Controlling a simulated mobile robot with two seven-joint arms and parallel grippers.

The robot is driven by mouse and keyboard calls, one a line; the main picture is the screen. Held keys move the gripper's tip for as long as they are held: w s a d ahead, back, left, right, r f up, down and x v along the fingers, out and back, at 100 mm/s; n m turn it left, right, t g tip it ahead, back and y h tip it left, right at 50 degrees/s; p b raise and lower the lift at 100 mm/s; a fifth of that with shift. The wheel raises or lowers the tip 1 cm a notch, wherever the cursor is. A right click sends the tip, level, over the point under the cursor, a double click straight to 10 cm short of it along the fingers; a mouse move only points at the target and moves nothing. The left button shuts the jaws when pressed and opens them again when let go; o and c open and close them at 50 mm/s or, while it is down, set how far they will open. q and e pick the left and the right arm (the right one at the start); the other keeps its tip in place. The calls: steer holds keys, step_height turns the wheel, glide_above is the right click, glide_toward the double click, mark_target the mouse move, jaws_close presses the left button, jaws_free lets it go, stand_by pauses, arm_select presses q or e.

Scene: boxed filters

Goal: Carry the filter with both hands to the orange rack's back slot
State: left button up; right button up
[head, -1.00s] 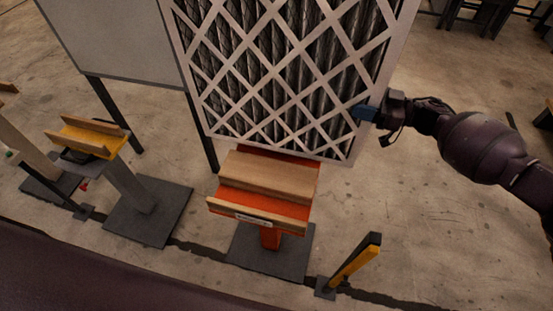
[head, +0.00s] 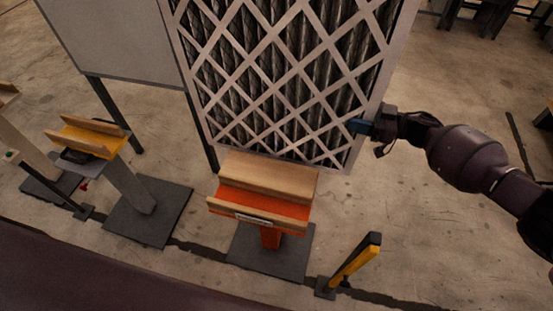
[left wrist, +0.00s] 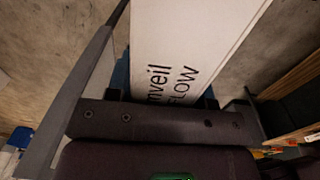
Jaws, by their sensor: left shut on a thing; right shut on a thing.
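The filter (head: 285,75) is a large pleated panel with a pale lattice and frame, held nearly upright. Its lower edge is behind the back wooden rail of the orange rack (head: 263,216) in the head view; I cannot tell whether it touches. My right gripper (head: 360,126) is shut on the filter's right edge, low down. My left gripper is outside the head view. In the left wrist view, my left gripper (left wrist: 165,88) is shut on the filter's white side (left wrist: 200,35), which carries dark lettering.
A yellow rack (head: 90,138) on a dark base stands left of the orange one. A grey board (head: 110,40) on dark legs stands behind at the left. A yellow and black post (head: 356,262) stands front right. Open concrete floor lies at the right.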

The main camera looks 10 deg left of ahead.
arm_select(q)
steer(key=shift+f, duration=0.4)
arm_select(e)
steer(key=shift+d+f, duration=0.1)
steer(key=shift+f, duration=0.35)
arm_select(q)
steer(key=o, duration=1.1)
steer(key=shift+f, duration=0.1)
arm_select(e)
steer(key=o, duration=1.1)
arm_select(q)
steer(key=shift+o, duration=0.2)
arm_select(e)
steer(key=shift+o, duration=0.2)
arm_select(q)
steer(key=r, duration=1.1)
steer(key=shift+s+r, duration=0.25)
steer(key=shift+r, duration=0.25)
arm_select(e)
steer(key=d, duration=1.2)
steer(key=shift+s, duration=0.25)
